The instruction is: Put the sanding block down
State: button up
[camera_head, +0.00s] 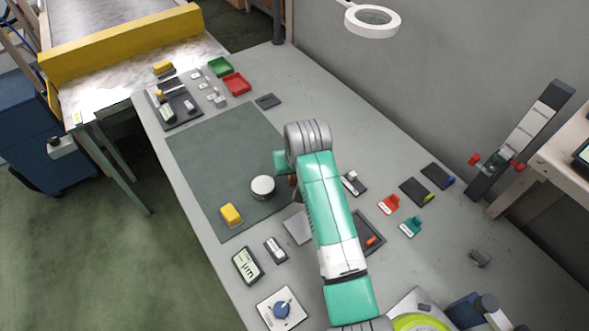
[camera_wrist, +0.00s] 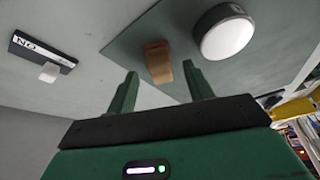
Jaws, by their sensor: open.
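The sanding block appears to be the small brown block (camera_wrist: 158,62) in the wrist view, between and just beyond my fingertips. It rests at the edge of the dark green mat (camera_wrist: 130,48), with a gap on both sides. My gripper (camera_wrist: 160,70) is open, one finger to each side of the block, and holds nothing. In the head view my arm hides most of the gripper and the block; only a brownish sliver shows beside the wrist. The mat (camera_head: 205,165) also shows there.
A round white-topped puck (camera_head: 263,187) stands on the mat close to the block; it shows in the wrist view (camera_wrist: 225,35). A yellow block (camera_head: 231,214) lies near the mat's front edge. A switch plate (camera_head: 354,183) lies right of my arm. The mat's upper left is clear.

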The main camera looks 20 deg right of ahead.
jog(key=p+v, duration=0.2)
jog(key=v, duration=0.7)
jog(key=shift+r, duration=0.15)
jog(key=a+r+n+t, duration=0.1)
jog(key=a+r+t, duration=0.35)
jog(key=r, duration=0.35)
jog(key=w+a+r+t, duration=0.1)
jog(key=a+r+t, duration=0.2)
jog(key=a+r, duration=0.3)
jog(key=a+r+n+t, duration=0.1)
jog(key=a+r+t, duration=0.2)
jog(key=r, duration=0.6)
jog(key=s+a+r+t, duration=0.2)
jog(key=s+r+t, duration=0.3)
jog(key=s+r, duration=0.4)
jog(key=s+a+r+t, duration=0.3)
jog(key=s+r+t, duration=0.2)
jog(key=s+r, duration=0.5)
jog(key=shift+r+y, duration=0.3)
